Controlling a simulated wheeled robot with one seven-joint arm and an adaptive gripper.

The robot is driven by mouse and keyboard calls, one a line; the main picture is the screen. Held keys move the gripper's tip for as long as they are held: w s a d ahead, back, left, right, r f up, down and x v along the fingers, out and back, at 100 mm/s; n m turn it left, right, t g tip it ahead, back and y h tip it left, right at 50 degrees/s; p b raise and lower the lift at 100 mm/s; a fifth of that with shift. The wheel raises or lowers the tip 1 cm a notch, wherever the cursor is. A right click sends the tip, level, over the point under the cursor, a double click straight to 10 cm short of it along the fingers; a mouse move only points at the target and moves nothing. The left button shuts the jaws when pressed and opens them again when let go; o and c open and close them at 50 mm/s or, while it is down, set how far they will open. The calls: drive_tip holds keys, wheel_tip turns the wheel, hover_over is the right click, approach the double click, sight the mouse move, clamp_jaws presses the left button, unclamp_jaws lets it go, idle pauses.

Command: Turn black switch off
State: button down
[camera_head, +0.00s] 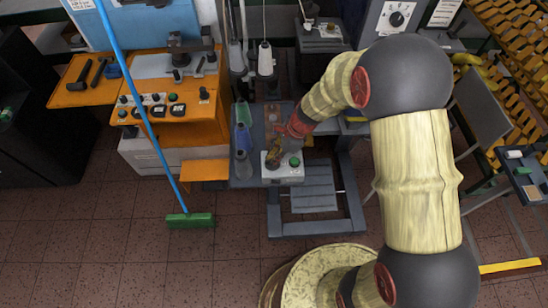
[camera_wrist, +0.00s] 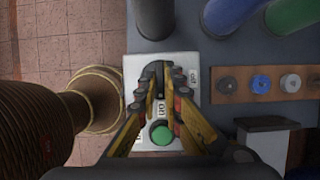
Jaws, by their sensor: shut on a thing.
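A white switch panel (camera_head: 290,174) sits on the grey workbench in the head view. The wrist view shows the same panel (camera_wrist: 138,66) from above, with a green button (camera_wrist: 161,135) on it. The black switch (camera_wrist: 157,70) lies between my fingertips and is mostly hidden by them. My gripper (camera_wrist: 160,84) is over the panel, its yellow-and-black fingers closed on the switch from both sides. "off" and "on" labels show near the fingers. In the head view my gripper (camera_head: 273,160) is small, and the switch cannot be made out.
A wooden strip with several small knobs (camera_wrist: 261,84) lies right of the panel in the wrist view. Blue and green cylinders (camera_wrist: 291,14) stand beyond it. In the head view, a blue-handled broom (camera_head: 150,120) leans left of the bench, near an orange machine (camera_head: 190,125).

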drive_tip(key=shift+n, duration=0.3)
drive_tip(key=n+g+p, duration=0.1)
drive_tip(key=n, duration=0.1)
drive_tip(key=n+g+p, duration=0.1)
drive_tip(key=n, duration=0.1)
drive_tip(key=shift+w+r+n, duration=0.1)
drive_tip(key=shift+w+n, duration=0.1)
drive_tip(key=shift+n, duration=0.1)
drive_tip(key=n, duration=0.2)
drive_tip(key=n+g+h+p, duration=0.1)
drive_tip(key=n, duration=0.2)
drive_tip(key=shift+w+a+g+h, duration=0.1)
drive_tip(key=shift+a+g+h, duration=0.05)
drive_tip(key=shift+g+h, duration=0.15)
drive_tip(key=n+h, duration=0.1)
drive_tip(key=n, duration=0.3)
drive_tip(key=shift+a+n+g+p, duration=0.1)
drive_tip(key=shift+n+g+p, duration=0.25)
drive_tip(key=shift+n+g, duration=0.05)
drive_tip(key=shift+n+h, duration=0.8)
drive_tip(key=shift+n, duration=0.6)
drive_tip(key=c, duration=1.9)
unclamp_jaws()
